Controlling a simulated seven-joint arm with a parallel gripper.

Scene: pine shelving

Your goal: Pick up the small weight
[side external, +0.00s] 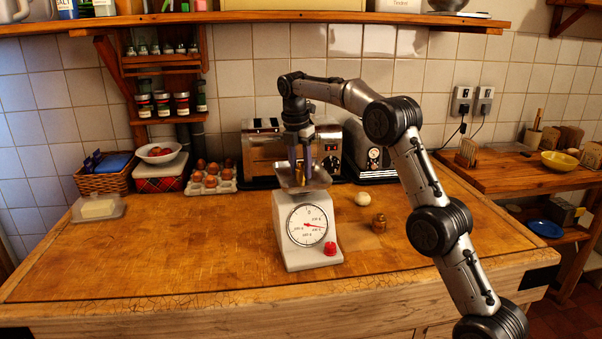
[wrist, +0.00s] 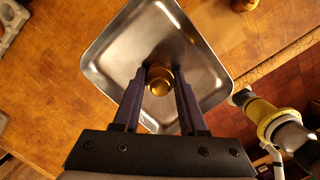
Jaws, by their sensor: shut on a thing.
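The small brass weight (side external: 299,180) is at the pan (side external: 318,181) on top of the white kitchen scale (side external: 300,258). In the wrist view the weight (wrist: 159,80) shows from above between my fingertips, over the square metal pan (wrist: 110,58). My gripper (side external: 300,172) points straight down and is shut on the weight; its fingers also show in the wrist view (wrist: 159,74). I cannot tell whether the weight's base touches the pan. The dial needle points right, off the zero at the top. A larger brass weight (side external: 379,223) stands on the worktop to the right.
A pale round object (side external: 362,199) sits beside the larger weight. A toaster (side external: 262,150) stands close behind the scale. An egg tray (side external: 212,183) and a butter dish (side external: 98,207) are to the left. The front left worktop is clear.

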